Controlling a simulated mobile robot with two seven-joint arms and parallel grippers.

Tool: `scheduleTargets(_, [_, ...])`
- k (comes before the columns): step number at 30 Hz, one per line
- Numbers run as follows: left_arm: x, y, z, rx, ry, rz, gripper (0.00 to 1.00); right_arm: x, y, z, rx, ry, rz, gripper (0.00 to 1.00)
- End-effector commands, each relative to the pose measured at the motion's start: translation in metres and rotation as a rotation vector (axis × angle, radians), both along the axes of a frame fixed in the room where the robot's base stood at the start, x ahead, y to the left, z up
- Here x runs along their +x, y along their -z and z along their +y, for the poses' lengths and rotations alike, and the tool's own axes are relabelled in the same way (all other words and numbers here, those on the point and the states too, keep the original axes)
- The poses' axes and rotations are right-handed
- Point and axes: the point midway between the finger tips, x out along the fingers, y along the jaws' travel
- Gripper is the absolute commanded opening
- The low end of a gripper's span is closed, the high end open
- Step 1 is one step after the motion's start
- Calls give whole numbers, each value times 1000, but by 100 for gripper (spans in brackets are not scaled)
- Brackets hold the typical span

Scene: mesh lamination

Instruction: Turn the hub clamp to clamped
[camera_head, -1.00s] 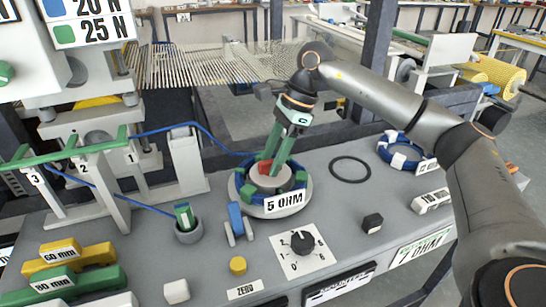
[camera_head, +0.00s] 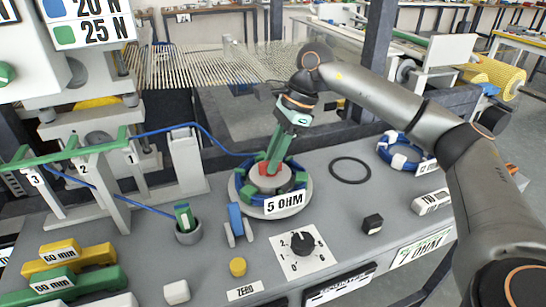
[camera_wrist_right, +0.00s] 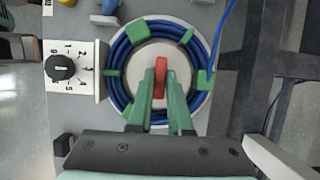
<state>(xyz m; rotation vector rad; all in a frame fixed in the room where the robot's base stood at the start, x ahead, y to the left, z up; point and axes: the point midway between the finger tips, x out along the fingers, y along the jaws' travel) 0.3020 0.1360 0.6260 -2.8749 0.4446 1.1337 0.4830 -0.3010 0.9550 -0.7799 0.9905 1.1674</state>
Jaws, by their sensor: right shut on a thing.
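The hub clamp is a red handle (camera_wrist_right: 159,78) on top of the pale round hub (camera_wrist_right: 140,58). In the head view the red handle (camera_head: 264,168) shows at the middle of the hub, partly hidden by my fingers. Blue cable is coiled around the hub with green clips, and a "5 OHM" label (camera_head: 284,204) faces front. My right gripper (camera_head: 271,168) reaches down from above with its green fingers closed on the red handle. In the right wrist view the fingertips (camera_wrist_right: 160,80) lie on both sides of the handle. My left gripper is not in view.
A dial (camera_head: 302,242) on a white plate stands in front of the hub. A blue lever (camera_head: 236,220) stands just left of it. A black ring (camera_head: 350,170) lies flat to the right, with another cable coil (camera_head: 398,152) beyond. A blue cable (camera_head: 200,128) runs left from the hub.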

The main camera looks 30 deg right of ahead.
Motion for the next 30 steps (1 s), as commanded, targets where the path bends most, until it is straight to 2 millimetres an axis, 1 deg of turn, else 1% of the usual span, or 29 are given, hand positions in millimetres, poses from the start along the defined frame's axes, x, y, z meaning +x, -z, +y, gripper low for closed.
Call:
scheduleTargets(5, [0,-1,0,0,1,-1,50,0,0,0,1,26,0,0])
scheduleTargets(11, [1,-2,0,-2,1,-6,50,-1,0,0,1,118,-1,0])
scheduleTargets(17, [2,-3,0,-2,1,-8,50,-2,0,1,2,279,-2,0])
scheduleTargets(30, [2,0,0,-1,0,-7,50,-4,0,3,1,693,-4,0])
